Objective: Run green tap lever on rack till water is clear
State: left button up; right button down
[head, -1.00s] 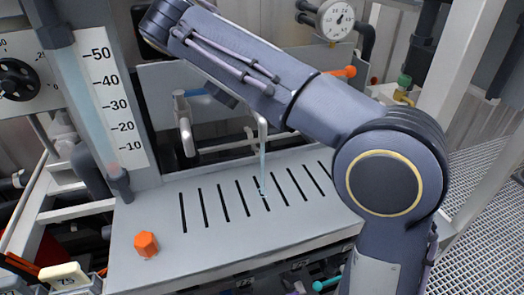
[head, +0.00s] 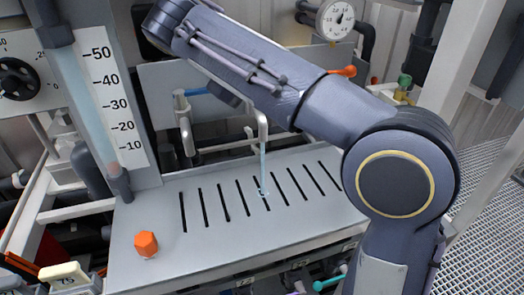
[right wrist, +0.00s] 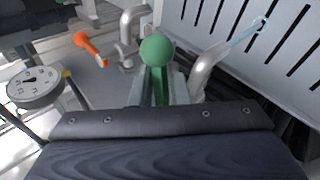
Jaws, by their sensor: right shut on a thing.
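The green tap lever (right wrist: 158,50) with its round knob stands between the fingers of my right gripper (right wrist: 158,88) in the right wrist view. The gripper is shut on it. In the head view, my right arm crosses the rack and hides the lever and gripper. Water runs from a grey spout (head: 262,128) in a thin, pale blue, see-through stream (head: 263,165) onto the slotted tray (head: 170,262). The stream (right wrist: 250,33) also shows in the right wrist view. My left gripper is not in view.
A second spout (head: 186,135) with a blue lever shows no stream. An orange lever (right wrist: 90,46) and a gauge (right wrist: 35,86) are near the gripper. An orange knob (head: 146,244) is on the tray's front left. A scaled tube (head: 88,110) stands at left.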

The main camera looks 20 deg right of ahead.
jog(key=w+d+n+t+y, duration=0.4)
jog(key=n+t+y, duration=0.3)
jog(key=n, duration=0.8)
jog(key=shift+w+d+f+y, duration=0.15)
jog(key=shift+w+d+y, duration=0.2)
jog(key=shift+y, duration=0.65)
jog(key=c, duration=1.4)
grip_release()
